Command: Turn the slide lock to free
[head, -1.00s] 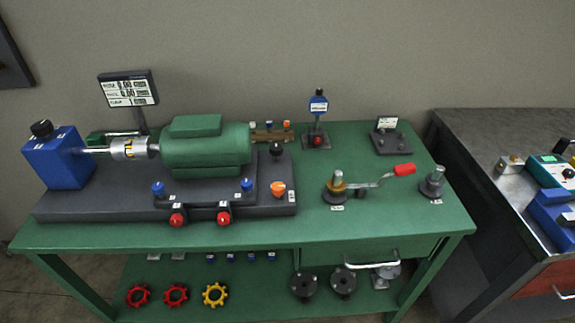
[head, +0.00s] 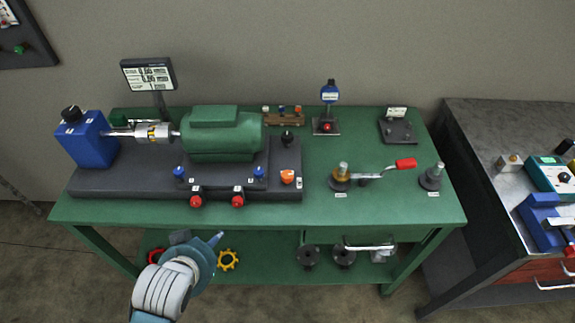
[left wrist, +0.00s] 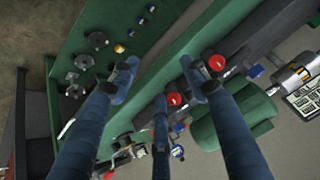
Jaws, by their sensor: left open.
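The green motor (head: 222,138) sits on a dark base (head: 130,184) on the green bench. An orange knob (head: 288,176) with small white labels is at the base's right end, and a black knob (head: 287,137) stands behind it. I cannot tell for certain which control is the slide lock. Two red knobs (head: 238,200) are on the base's front. My left gripper (head: 207,245) is in front of the bench, low and left, apart from the base. In the left wrist view its fingers (left wrist: 158,85) are spread and empty. My right gripper is not in view.
A crank with a red handle (head: 405,164) stands on the bench's right part. A blue box (head: 85,140) is at the base's left end. The lower shelf (head: 265,250) holds a yellow ring (head: 228,259) and black flanges (head: 307,256). A grey cabinet (head: 480,140) stands at right.

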